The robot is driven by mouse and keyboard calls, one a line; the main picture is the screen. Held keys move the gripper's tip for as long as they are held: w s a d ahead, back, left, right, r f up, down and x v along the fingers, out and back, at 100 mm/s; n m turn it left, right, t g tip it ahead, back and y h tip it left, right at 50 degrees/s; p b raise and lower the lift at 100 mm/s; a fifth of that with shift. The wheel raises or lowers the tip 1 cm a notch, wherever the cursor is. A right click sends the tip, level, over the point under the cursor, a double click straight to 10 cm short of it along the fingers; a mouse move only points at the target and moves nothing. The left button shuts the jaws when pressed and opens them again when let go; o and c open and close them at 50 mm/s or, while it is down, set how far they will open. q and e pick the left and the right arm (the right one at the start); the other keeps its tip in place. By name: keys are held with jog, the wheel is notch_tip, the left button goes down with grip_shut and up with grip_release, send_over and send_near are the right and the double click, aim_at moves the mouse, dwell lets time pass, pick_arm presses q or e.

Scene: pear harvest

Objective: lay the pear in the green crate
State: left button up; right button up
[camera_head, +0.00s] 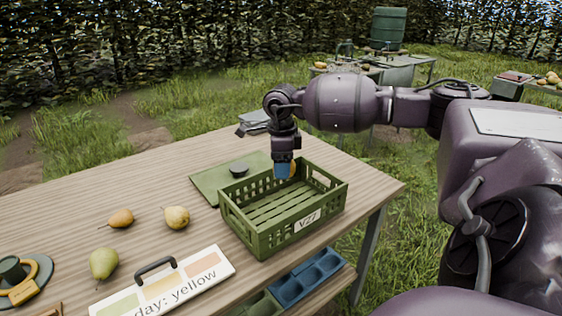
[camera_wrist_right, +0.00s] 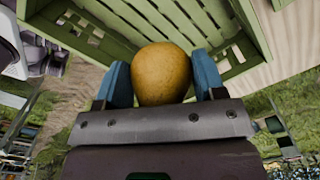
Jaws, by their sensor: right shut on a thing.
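My right gripper (camera_head: 284,172) is above the back part of the crate. It is shut on a yellow-orange pear (camera_wrist_right: 162,74), held between the blue fingers. In the head view only a sliver of this pear shows beside the fingers. The crate's slats (camera_wrist_right: 110,20) show beyond the pear in the right wrist view. My left gripper is not in view.
An orange pear (camera_head: 121,218), a yellow pear (camera_head: 177,217) and a green pear (camera_head: 104,263) lie on the table left of the crate. A sign reading "day: yellow" (camera_head: 165,283) lies in front. A green board (camera_head: 209,186) with a dark round object is behind the crate.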

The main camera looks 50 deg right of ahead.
jog(key=shift+f, duration=0.8)
jog(key=shift+f+b, duration=0.4)
jog(key=shift+f, duration=1.1)
jog(key=shift+f+b, duration=0.55)
jog(key=shift+f, duration=0.8)
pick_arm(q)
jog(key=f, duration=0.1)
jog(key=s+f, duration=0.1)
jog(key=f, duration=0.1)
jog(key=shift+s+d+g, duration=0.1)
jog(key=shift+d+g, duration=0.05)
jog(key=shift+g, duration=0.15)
pick_arm(e)
jog(key=shift+f, duration=0.1)
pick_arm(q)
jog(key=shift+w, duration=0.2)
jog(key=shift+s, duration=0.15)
